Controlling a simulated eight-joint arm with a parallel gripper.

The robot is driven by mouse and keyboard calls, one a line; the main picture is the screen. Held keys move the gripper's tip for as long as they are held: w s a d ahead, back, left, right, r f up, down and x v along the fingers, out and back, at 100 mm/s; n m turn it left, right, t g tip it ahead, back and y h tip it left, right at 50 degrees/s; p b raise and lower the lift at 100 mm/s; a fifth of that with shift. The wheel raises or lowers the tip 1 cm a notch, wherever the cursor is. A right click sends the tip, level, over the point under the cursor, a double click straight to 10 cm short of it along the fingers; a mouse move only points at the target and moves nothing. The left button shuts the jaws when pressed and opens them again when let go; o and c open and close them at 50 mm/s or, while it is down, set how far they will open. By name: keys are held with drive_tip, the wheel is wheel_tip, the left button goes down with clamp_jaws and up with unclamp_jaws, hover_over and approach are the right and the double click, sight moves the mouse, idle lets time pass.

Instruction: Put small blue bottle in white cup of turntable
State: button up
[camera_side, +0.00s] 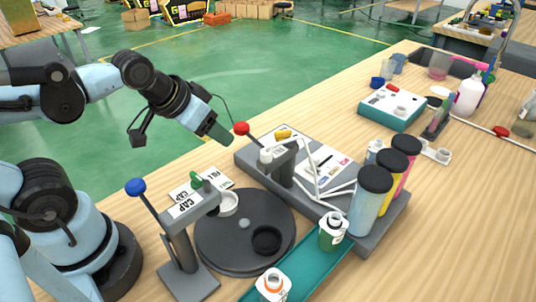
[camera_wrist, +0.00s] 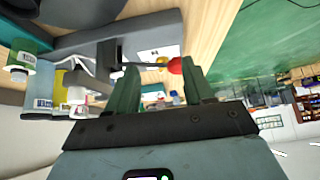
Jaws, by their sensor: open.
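My gripper (camera_side: 214,132) hangs in the air above the back left of the table, open and empty. Its two dark green fingers stand apart in the wrist view (camera_wrist: 160,88), with nothing held between them. The dark turntable (camera_side: 222,250) is on the table, lower and nearer the side camera than my gripper. The white cup (camera_side: 229,204) sits on its back part, partly under a lever press arm. A black cup (camera_side: 267,240) sits on its front right. A small pale bottle with a bluish tint (camera_side: 375,150) stands behind the large cylinders; I cannot tell if it is the small blue bottle.
A blue-knobbed press (camera_side: 178,245) stands left of the turntable, and a red-knobbed press (camera_side: 280,160) behind it. A teal conveyor (camera_side: 310,262) carries a green-labelled bottle (camera_side: 333,232) and an orange-labelled bottle (camera_side: 272,285). Tall black-lidded cylinders (camera_side: 368,208) stand to the right.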

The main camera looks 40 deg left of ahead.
idle(0.4)
drive_tip(key=n+g+h, duration=0.2)
drive_tip(key=n+h, duration=0.7)
drive_tip(key=n, duration=0.8)
approach(379, 140)
drive_tip(key=s+a+r, duration=0.3)
drive_tip(key=s+a, duration=0.2)
drive_tip(key=s, duration=0.2)
drive_tip(key=w+d+f+n+h, duration=0.1)
drive_tip(key=w+d+f, duration=0.1)
drive_tip(key=w+d+f+n+h, duration=0.1)
drive_tip(key=w+d+f+n, duration=0.1)
drive_tip(key=w+d+f, duration=0.1)
drive_tip(key=w+d+f+n+h, duration=0.1)
drive_tip(key=w+d+f+n, duration=0.1)
drive_tip(key=w, duration=0.1)
drive_tip(key=shift+w+d+f+h, duration=0.25)
drive_tip(key=shift+d+f+h, duration=0.05)
drive_tip(key=shift+w+x, duration=0.15)
drive_tip(key=shift+x, duration=1.15)
drive_tip(key=shift+w+x, duration=0.2)
drive_tip(key=shift+x, duration=1.15)
drive_tip(key=shift+a+r, duration=0.1)
clamp_jaws()
